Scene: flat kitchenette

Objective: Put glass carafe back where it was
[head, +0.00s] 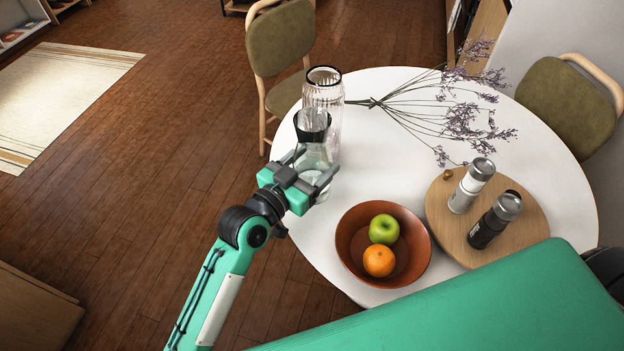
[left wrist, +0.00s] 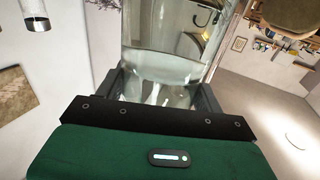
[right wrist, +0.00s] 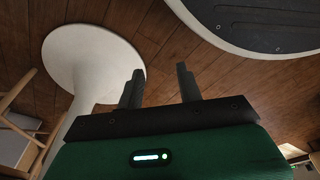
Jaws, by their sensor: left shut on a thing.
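The glass carafe (head: 315,153) is clear, with a black collar at its top. It is at the left edge of the round white table, just in front of a ribbed glass vase (head: 324,88). My left gripper (head: 315,178) is shut on the carafe's body. In the left wrist view the carafe (left wrist: 165,60) fills the space between the fingers and holds clear liquid. I cannot tell whether its base touches the table. My right gripper (right wrist: 160,88) is open and empty, below the tabletop level, with a white table pedestal beyond it.
On the white table (head: 385,90) are dried purple flowers (head: 465,110), a terracotta bowl (head: 347,245) with an apple (head: 384,229) and an orange (head: 379,260), and a round wooden board (head: 445,225) with two shakers. The table's middle is clear. Chairs (head: 280,40) stand around it.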

